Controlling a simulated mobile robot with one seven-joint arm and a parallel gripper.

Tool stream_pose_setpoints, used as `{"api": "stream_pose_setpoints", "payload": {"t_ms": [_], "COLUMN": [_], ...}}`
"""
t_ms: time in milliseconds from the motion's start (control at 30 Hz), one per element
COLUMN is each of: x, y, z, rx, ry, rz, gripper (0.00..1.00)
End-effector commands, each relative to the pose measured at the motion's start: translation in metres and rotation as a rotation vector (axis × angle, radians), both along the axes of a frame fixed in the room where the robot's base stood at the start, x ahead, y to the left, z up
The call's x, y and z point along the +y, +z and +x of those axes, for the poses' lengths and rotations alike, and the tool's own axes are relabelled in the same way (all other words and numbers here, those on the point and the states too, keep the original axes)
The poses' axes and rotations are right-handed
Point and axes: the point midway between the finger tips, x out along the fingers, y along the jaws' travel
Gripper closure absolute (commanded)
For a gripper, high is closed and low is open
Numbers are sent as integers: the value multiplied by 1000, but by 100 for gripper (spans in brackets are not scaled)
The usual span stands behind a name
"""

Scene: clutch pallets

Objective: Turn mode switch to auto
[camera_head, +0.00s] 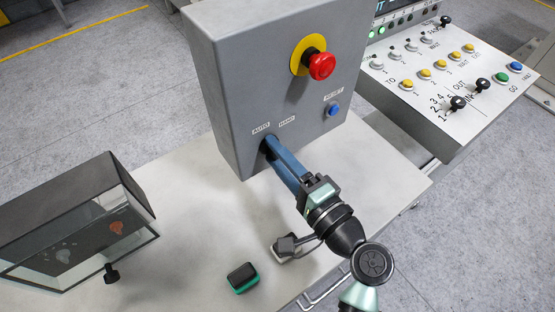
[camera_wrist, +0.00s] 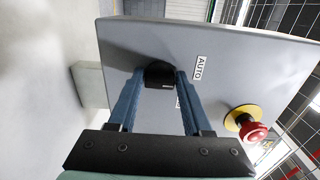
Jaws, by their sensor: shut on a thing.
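The mode switch is a black knob (camera_wrist: 159,76) low on the front of a grey control box (camera_head: 235,85). An AUTO label (camera_head: 261,129) and a HAND label (camera_head: 287,120) sit by it. My gripper (camera_head: 268,146) reaches the box front with its blue fingers at the knob. In the wrist view my gripper (camera_wrist: 160,88) has one finger on each side of the knob and is shut on it. The fingers mostly hide the knob in the head view, and its exact pointing direction is hard to tell.
A red emergency button (camera_head: 321,66) on a yellow plate and a blue RESET button (camera_head: 334,109) are on the same face. A button console (camera_head: 450,90) stands at right. A glass-fronted case (camera_head: 80,225) and a black-green block (camera_head: 242,277) are on the pale table (camera_head: 190,230).

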Motion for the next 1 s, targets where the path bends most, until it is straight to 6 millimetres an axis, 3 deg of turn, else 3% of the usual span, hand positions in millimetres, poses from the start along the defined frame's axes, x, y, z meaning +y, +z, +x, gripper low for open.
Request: {"api": "stream_pose_setpoints", "payload": {"t_ms": [567,600,700,733,1000], "x": [0,0,0,0,0], "y": [-1,-1,-1,-1,0], "z": [0,0,0,0,0], "rx": [-19,-19,-20,-20,-20], "ry": [-1,-1,-1,-1,0], "rz": [-32,-32,-30,-30,-29], "gripper": [100,47,29,25,25]}}
